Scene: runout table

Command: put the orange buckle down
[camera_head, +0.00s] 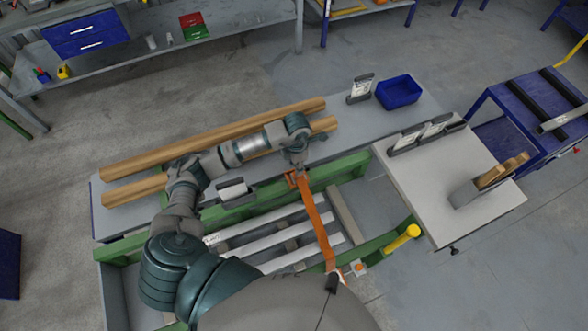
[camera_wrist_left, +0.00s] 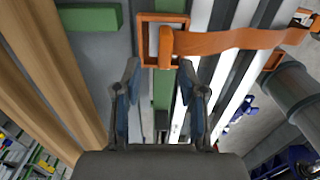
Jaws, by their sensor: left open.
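The orange buckle (camera_head: 291,180) is a rectangular frame at the end of an orange strap (camera_head: 317,222). It lies at the green rail (camera_head: 345,168) of the runout table, and the strap runs from it across the pale bars toward me. My left gripper (camera_head: 297,163) is just above the buckle in the head view. In the left wrist view the gripper's two fingers (camera_wrist_left: 160,72) are apart with nothing between them. The buckle (camera_wrist_left: 146,42) shows just beyond the fingertips, over the green rail. I cannot tell whether a finger touches it. My right gripper is not in view.
Two wooden beams (camera_head: 215,138) lie on the grey table behind my left arm. A blue bin (camera_head: 398,91) and a sign holder (camera_head: 360,88) stand farther right. A white side table (camera_head: 450,205) is at the right. Pale bars (camera_head: 290,238) fill the green frame.

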